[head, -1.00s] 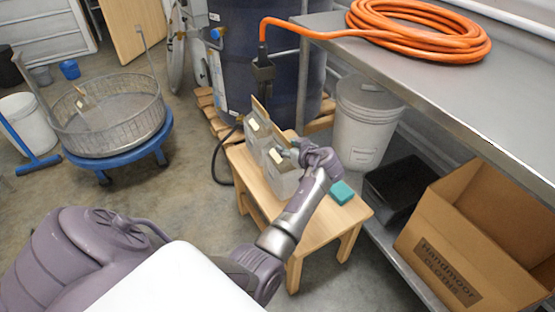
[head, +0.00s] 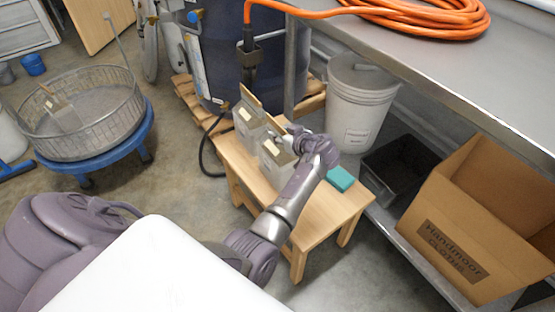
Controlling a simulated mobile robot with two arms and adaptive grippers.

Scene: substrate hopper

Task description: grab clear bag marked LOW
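Two clear bags with pale labels stand on a small wooden stool (head: 320,215), in front of an upright tan board. One clear bag (head: 246,124) is at the back left, the other clear bag (head: 276,160) is nearer. The label print is too small to read, so I cannot tell which is marked LOW. My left gripper (head: 291,139) is at the upper right side of the nearer bag. Its fingers are small and partly hidden by the wrist, so I cannot tell whether they are open or touch the bag. My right gripper is out of view.
A teal block (head: 340,178) lies on the stool right of my wrist. A steel table (head: 450,75), black bin (head: 400,165) and cardboard box (head: 455,235) are right. A wire basket (head: 90,125) is left.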

